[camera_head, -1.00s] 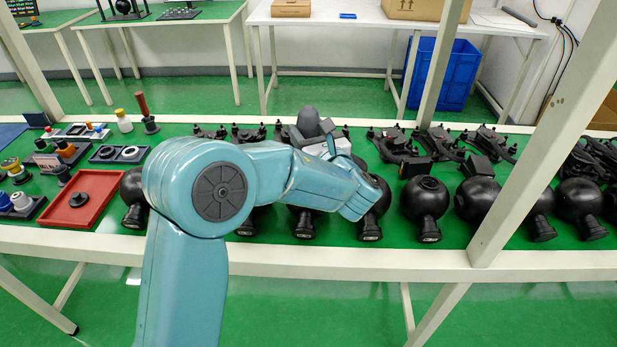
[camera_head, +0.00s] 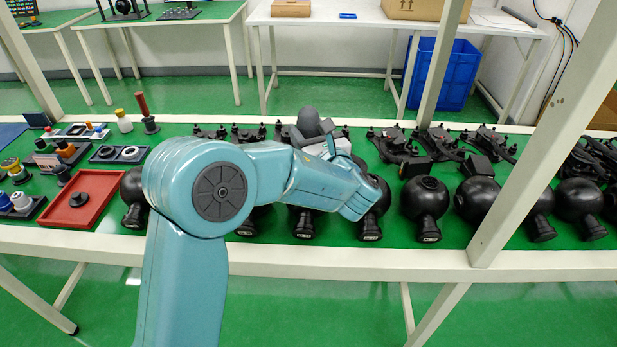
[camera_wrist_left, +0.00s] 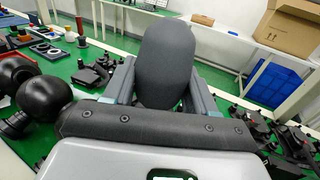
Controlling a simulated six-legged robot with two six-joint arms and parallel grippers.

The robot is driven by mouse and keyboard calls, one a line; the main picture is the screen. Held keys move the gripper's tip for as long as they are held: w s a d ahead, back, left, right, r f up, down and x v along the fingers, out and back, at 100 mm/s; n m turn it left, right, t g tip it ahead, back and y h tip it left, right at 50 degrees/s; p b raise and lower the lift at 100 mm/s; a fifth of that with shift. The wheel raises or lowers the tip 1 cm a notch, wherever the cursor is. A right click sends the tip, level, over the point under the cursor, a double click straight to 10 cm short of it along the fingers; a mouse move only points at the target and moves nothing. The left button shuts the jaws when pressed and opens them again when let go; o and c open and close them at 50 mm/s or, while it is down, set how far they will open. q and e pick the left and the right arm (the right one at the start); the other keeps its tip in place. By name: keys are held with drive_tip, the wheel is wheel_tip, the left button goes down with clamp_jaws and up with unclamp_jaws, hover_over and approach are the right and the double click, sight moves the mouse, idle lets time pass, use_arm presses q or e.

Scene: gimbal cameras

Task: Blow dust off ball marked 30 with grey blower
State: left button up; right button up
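The grey blower (camera_head: 308,122) has a rounded dark grey bulb and stands up above my left gripper (camera_head: 318,136), over the green bench top. In the left wrist view the blower (camera_wrist_left: 167,58) sits between the two fingers, which are closed against its sides. Its lower part and nozzle are hidden. Several black balls with short necks line the front of the bench; one (camera_head: 425,197) is right of my left arm. Their neck labels are too small to read, so I cannot tell which is marked 30. Some balls are partly hidden behind my arm. My right gripper is not in view.
Black bracket parts (camera_head: 398,147) lie behind the balls. A red tray (camera_head: 100,205) and small bottles and tools stand at the left. A pale slanted frame post (camera_head: 540,140) crosses the right side. A blue bin (camera_head: 445,75) stands beyond the bench.

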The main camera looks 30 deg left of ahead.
sight(312, 115)
use_arm(q)
drive_tip(key=c, duration=0.4)
wheel_tip(312, 115, up, 5)
drive_tip(key=p, duration=0.3)
drive_tip(key=shift+p, duration=0.3)
